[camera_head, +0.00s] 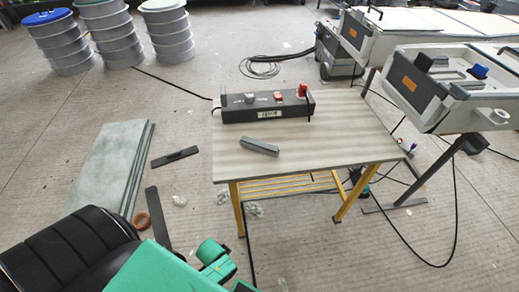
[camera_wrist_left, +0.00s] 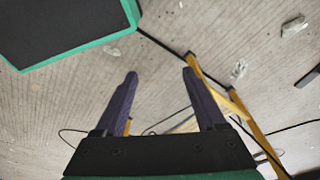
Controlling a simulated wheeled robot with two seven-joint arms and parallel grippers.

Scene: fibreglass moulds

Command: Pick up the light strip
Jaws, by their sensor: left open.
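A short grey bar, which looks like the light strip (camera_head: 259,146), lies flat on the table (camera_head: 330,152), left of its middle and close to the front edge. It does not show in the left wrist view. My left gripper (camera_wrist_left: 160,74) is open, with two dark fingers and nothing between the tips. Floor and part of the table's yellow frame (camera_wrist_left: 250,120) lie beyond it. In the head view its green arm parts show at the bottom, below and left of the table, and its fingers are not visible. My right gripper is in neither view.
A long dark box (camera_head: 240,107) with red knobs stands at the table's back. Grey-green boards (camera_head: 112,165) and dark flat pieces (camera_head: 174,157) lie on the floor at left. A grey machine (camera_head: 455,100) stands at right. Cables cross the floor. The table's front right is clear.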

